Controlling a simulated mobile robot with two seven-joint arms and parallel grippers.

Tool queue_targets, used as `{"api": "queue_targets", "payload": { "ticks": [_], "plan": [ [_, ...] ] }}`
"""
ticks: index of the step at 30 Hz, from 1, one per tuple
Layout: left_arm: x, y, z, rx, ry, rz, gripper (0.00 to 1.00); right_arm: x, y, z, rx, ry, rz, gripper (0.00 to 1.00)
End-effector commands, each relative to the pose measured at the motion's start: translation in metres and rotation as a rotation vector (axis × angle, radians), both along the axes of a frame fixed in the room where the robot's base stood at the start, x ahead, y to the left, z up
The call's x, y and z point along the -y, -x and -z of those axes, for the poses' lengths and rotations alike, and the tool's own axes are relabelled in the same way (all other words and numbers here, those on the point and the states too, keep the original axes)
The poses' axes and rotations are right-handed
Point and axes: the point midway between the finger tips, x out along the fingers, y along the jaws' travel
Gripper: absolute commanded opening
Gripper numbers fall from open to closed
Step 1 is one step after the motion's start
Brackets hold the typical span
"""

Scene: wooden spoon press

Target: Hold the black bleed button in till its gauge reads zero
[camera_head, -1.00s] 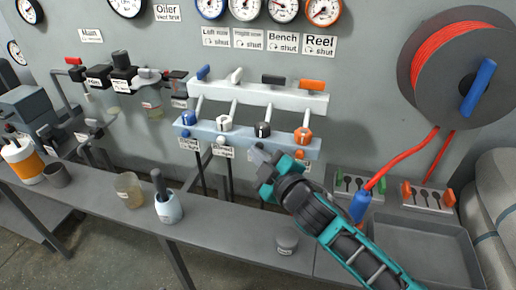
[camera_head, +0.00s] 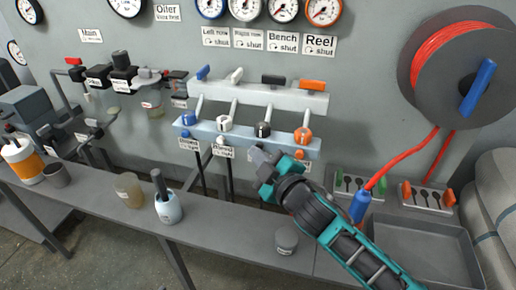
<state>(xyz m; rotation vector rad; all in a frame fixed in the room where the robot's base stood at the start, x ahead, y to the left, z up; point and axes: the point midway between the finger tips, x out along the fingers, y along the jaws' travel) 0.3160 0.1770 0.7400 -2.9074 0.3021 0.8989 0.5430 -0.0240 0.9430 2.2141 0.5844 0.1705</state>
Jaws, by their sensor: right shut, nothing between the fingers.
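My right gripper (camera_head: 259,155) is shut and empty. Its tips are at the underside of the pale blue manifold rail (camera_head: 205,129), below the black knob (camera_head: 263,130). The black bleed button is hidden behind the fingertips, so I cannot see how far in it is. The bench gauge (camera_head: 284,9), with a black rim, is at the top edge, above the "Bench shut" sign (camera_head: 283,42). Its needle seems to point to the lower left; the dial is small and cut off. My left gripper is not in view.
Blue (camera_head: 188,118), white (camera_head: 224,123) and orange (camera_head: 303,136) knobs share the rail. A red hose reel (camera_head: 455,65) hangs at right.

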Motion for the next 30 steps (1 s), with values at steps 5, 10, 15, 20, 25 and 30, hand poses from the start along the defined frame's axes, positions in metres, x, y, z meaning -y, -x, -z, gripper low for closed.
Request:
{"api": "queue_targets", "payload": {
  "ticks": [5, 10, 15, 20, 25, 30],
  "plan": [
    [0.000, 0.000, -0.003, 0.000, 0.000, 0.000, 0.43, -0.002, 0.007, -0.001, -0.001, -0.001, 0.001, 0.00],
    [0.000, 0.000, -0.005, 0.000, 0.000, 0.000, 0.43, -0.005, 0.015, -0.001, -0.001, -0.001, 0.001, 0.00],
    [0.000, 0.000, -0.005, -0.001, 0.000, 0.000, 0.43, -0.005, 0.017, -0.001, 0.001, 0.000, 0.001, 0.00],
    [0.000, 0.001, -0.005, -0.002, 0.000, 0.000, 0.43, -0.006, 0.018, 0.000, 0.001, 0.000, 0.001, 0.00],
    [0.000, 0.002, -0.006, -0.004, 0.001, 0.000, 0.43, -0.009, 0.026, 0.000, -0.004, -0.003, 0.000, 0.00],
    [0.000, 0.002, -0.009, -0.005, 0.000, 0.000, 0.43, -0.014, 0.043, -0.001, -0.003, -0.003, 0.000, 0.00]
  ]
}}
